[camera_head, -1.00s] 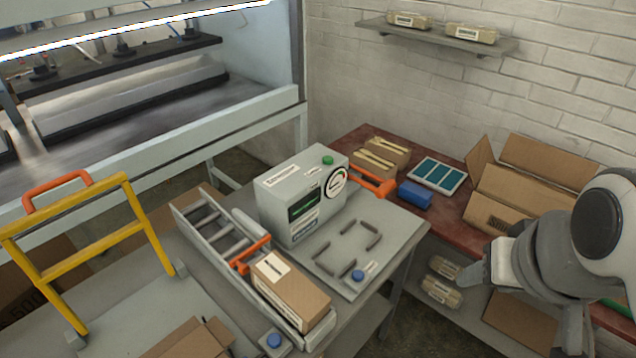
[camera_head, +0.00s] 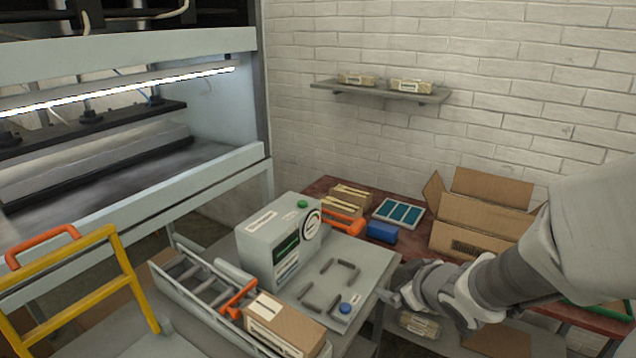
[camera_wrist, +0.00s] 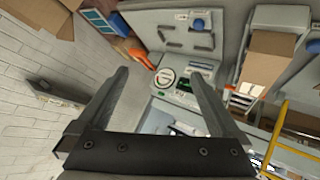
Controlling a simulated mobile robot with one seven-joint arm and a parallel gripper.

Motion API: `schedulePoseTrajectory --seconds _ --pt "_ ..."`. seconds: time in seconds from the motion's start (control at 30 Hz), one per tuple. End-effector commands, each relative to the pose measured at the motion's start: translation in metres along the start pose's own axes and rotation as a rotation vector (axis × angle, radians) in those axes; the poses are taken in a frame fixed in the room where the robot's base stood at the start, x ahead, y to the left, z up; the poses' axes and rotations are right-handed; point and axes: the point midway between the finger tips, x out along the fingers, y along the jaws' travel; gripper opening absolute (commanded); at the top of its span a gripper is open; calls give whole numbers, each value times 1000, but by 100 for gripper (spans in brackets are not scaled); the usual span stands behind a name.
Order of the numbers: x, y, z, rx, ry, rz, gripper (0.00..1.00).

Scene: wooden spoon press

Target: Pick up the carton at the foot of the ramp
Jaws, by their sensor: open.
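The carton (camera_head: 284,326) is a brown box with a white label. It lies at the near, lower end of the grey roller ramp (camera_head: 183,268), just beyond the orange stop. It also shows in the wrist view (camera_wrist: 263,62) at the right. My gripper (camera_head: 386,286) is to the right of the carton in the head view, apart from it, by the right edge of the grey bench. In the wrist view my gripper (camera_wrist: 158,80) has its two fingers wide apart with nothing between them. The carton's underside is hidden.
A grey machine (camera_head: 280,240) with a dial and green button stands beside the ramp. The bench (camera_head: 365,262) holds dark corner brackets and a blue button. A yellow rail (camera_head: 130,280) stands at left. An open cardboard box (camera_head: 475,215) and blue block (camera_head: 382,233) are on the red table.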

Motion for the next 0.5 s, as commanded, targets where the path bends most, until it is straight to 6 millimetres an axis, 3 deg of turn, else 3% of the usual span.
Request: schedulePoseTrajectory --seconds 0.1,0.2,0.4,0.5 --pt "29 -39 10 -39 95 -151 100" --pt "41 -73 14 -46 186 -285 100" --pt "40 -129 19 -10 340 -515 100" --pt "35 -144 20 12 389 -585 100"
